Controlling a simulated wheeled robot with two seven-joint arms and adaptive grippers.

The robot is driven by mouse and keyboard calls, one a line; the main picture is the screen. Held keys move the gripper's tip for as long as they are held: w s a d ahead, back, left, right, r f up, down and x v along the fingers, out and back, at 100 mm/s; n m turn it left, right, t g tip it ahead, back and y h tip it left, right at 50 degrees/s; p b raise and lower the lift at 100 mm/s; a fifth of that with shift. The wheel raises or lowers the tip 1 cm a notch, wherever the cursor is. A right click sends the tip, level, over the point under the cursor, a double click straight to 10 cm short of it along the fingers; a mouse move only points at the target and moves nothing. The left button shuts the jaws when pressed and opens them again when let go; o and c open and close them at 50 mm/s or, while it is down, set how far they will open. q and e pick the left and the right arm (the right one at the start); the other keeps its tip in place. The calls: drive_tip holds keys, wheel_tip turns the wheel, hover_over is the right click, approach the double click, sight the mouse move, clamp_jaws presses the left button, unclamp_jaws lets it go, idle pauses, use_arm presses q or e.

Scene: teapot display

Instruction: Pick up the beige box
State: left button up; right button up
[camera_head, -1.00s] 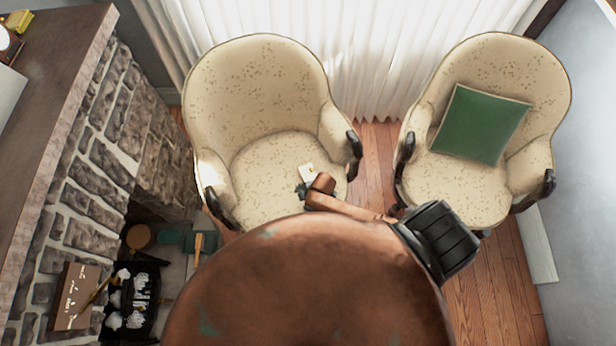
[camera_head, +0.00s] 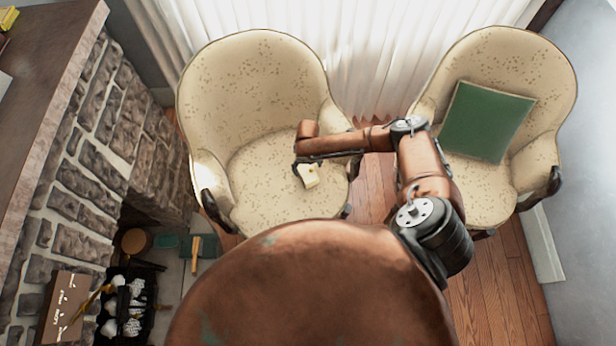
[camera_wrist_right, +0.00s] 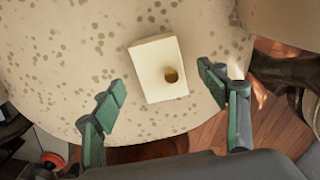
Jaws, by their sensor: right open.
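The beige box (camera_head: 309,176) is a small pale block lying on the seat of the left armchair (camera_head: 262,178). In the right wrist view the beige box (camera_wrist_right: 152,68) shows a round dark spot on its face. It lies beyond the fingertips, roughly in line with the gap between them. My right gripper (camera_wrist_right: 164,98) is open and empty, its two green-padded fingers apart, not touching the box. In the head view my right gripper (camera_head: 297,165) is small and dark, over the seat beside the box. My left gripper is not in view.
A second armchair (camera_head: 460,185) with a green cushion (camera_head: 486,120) stands at the right. A stone fireplace (camera_head: 95,150) is at the left. White curtains (camera_head: 375,60) hang behind the chairs. Wooden floor (camera_head: 378,190) shows between the chairs.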

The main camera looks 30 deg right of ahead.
sight(308, 173)
drive_tip(key=f, duration=0.3)
drive_tip(key=shift+s+a+f+b, duration=0.1)
drive_tip(key=shift+s+f+b, duration=0.2)
drive_tip(key=shift+f+b, duration=0.1)
drive_tip(key=shift+f, duration=0.6)
drive_tip(key=shift+c, duration=0.2)
drive_tip(key=c, duration=1.2)
drive_tip(key=shift+r, duration=0.1)
drive_tip(key=shift+c, duration=0.2)
